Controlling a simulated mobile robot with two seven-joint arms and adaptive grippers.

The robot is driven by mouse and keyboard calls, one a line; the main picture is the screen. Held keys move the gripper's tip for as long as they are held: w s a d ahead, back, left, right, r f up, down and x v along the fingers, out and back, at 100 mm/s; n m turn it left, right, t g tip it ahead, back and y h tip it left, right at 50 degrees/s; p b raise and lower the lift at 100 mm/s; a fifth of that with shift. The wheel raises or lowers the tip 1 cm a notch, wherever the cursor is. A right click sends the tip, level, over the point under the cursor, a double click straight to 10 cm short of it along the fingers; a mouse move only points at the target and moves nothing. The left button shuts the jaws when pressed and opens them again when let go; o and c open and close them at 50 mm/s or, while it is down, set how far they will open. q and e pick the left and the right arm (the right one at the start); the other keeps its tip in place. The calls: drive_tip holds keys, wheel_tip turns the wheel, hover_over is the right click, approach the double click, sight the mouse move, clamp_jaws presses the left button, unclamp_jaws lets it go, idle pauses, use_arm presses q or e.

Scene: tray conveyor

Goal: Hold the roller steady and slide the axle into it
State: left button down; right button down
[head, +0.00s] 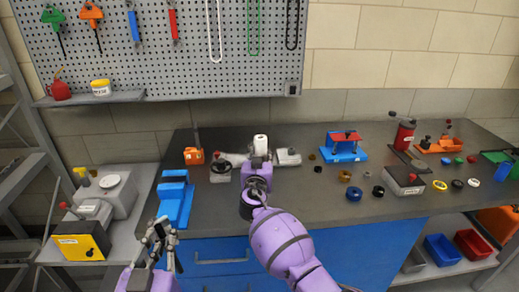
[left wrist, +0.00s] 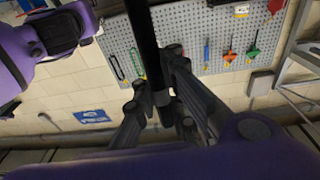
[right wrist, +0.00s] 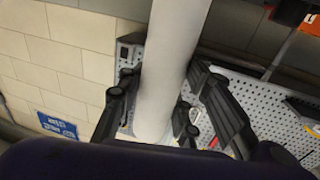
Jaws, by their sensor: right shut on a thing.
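The roller is a pale cylinder; its white top (head: 260,141) shows above my right gripper in the head view. In the right wrist view the roller (right wrist: 168,75) runs between the fingers of my right gripper (right wrist: 155,100), which is shut on it. The right arm covers its lower part in the head view. The axle is a thin black rod (left wrist: 148,45) in the left wrist view, between the close-set fingers of my left gripper (left wrist: 158,95). The left gripper (head: 158,236) is low and left of the roller in the head view, apart from it.
The dark workbench (head: 310,205) lies below and behind my grippers. A blue stand (head: 175,192) is on its left part. A blue fixture with a red top (head: 343,147), a grey box (head: 404,180) and several small rings stand to the right. A pegboard (head: 170,50) hangs behind.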

drive_tip(key=f, duration=0.3)
drive_tip(key=shift+w+d+f, duration=0.15)
drive_tip(key=shift+w+d, duration=0.05)
drive_tip(key=shift+d, duration=0.2)
use_arm(q)
drive_tip(key=shift+r, duration=0.1)
use_arm(e)
drive_tip(key=shift+a+f+y, duration=0.2)
drive_tip(key=shift+f+y, duration=0.2)
drive_tip(key=shift+f, duration=1.05)
use_arm(q)
drive_tip(key=shift+f+b, duration=0.3)
drive_tip(key=shift+f, duration=0.5)
use_arm(e)
drive_tip(key=shift+f, duration=0.45)
drive_tip(key=c, duration=1.4)
unclamp_jaws()
drive_tip(key=shift+c, duration=0.2)
clamp_jaws()
